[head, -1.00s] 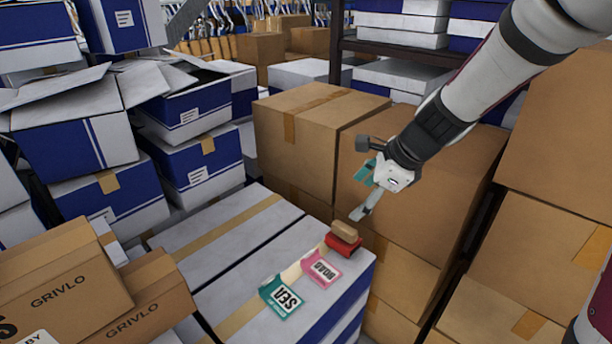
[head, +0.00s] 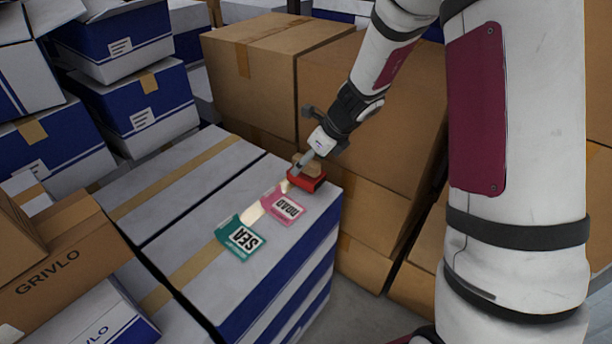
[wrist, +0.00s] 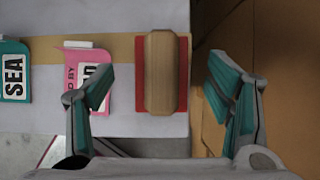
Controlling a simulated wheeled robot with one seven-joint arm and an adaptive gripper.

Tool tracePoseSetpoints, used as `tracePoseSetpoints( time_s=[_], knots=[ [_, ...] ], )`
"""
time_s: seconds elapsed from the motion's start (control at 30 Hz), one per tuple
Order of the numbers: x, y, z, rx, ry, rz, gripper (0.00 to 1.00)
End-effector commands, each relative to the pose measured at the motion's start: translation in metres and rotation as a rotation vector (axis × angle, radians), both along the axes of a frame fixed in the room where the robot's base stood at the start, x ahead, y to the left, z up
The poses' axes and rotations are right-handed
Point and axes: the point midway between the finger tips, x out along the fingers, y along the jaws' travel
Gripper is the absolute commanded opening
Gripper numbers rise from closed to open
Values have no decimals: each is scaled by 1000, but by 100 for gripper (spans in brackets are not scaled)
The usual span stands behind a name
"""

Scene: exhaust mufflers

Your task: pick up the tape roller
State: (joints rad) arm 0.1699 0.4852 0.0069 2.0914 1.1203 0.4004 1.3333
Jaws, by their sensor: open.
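The tape roller, a red base with a tan wooden block-like top, sits near the far right corner of a white and blue box (head: 205,220). In the head view the tape roller (head: 308,181) is partly hidden by my gripper (head: 303,165). In the wrist view the tape roller (wrist: 162,72) lies upright in the picture between the fingers of my gripper (wrist: 158,85), somewhat nearer the left finger. The teal-padded fingers are wide apart and nothing is held. I cannot tell how high the fingers are above the box.
A pink label card (head: 282,207) and a teal SEA card (head: 240,238) lie left of the roller on the same box top. Tall brown cartons (head: 345,85) stand close behind and to the right. Blue and white boxes (head: 135,105) are stacked at the left.

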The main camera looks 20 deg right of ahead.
Motion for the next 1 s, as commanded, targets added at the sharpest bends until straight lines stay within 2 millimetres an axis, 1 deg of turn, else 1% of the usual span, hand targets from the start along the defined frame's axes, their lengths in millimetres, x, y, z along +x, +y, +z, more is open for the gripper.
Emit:
tracePoseSetpoints(
  time_s=[0.17,0.43,0.53,0.7,0.73,0.77,0.8,0.87,0.9,0.97,1.0],
  knots=[
    [4,3,-9,0,0,1,73],
    [20,12,-42,1,1,2,73],
    [23,14,-47,1,1,0,73],
    [23,14,-46,0,-1,1,73],
    [23,14,-46,0,-1,1,71],
    [23,14,-46,0,0,1,64],
    [23,14,-46,0,0,1,55],
    [23,14,-46,0,0,1,42],
    [23,14,-46,0,0,1,33],
    [23,14,-46,0,0,1,19],
    [23,14,-46,0,0,1,14]
  ],
)
